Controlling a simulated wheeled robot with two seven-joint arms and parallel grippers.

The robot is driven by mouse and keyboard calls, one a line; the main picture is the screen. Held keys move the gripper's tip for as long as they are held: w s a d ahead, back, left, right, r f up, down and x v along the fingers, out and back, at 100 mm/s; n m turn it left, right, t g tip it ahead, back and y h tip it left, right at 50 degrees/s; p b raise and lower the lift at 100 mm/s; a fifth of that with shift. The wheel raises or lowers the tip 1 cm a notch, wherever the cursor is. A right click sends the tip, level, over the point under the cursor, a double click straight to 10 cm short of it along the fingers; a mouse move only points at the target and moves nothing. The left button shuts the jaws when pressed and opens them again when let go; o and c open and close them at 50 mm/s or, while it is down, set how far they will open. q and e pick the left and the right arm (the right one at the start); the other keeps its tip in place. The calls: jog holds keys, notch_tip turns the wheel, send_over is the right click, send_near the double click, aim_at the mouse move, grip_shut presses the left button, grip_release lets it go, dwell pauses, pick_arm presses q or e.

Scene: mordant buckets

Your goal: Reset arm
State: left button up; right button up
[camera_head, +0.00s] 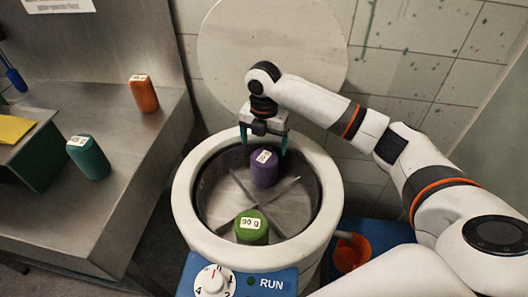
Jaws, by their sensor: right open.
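My right gripper (264,144) is open above the far part of a round white drum machine (185,205). Its teal fingertips are apart, just above and around the top of a purple bucket (264,172), which stands in a rear compartment of the drum's metal cross divider. I cannot tell whether the fingers touch it. A green bucket (250,228) labelled "90 g" stands in the front compartment. The purple bucket's label is too small to read. My left gripper is not in view.
An orange bucket (144,95) and a teal bucket (89,158) stand on the steel counter (140,180) at left. A control panel (250,283) with a dial and "RUN" is at the drum's front. A round lid (250,40) stands raised behind. An orange-red container (350,252) sits right of the drum.

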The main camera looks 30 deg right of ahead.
jog(key=shift+r, duration=0.35)
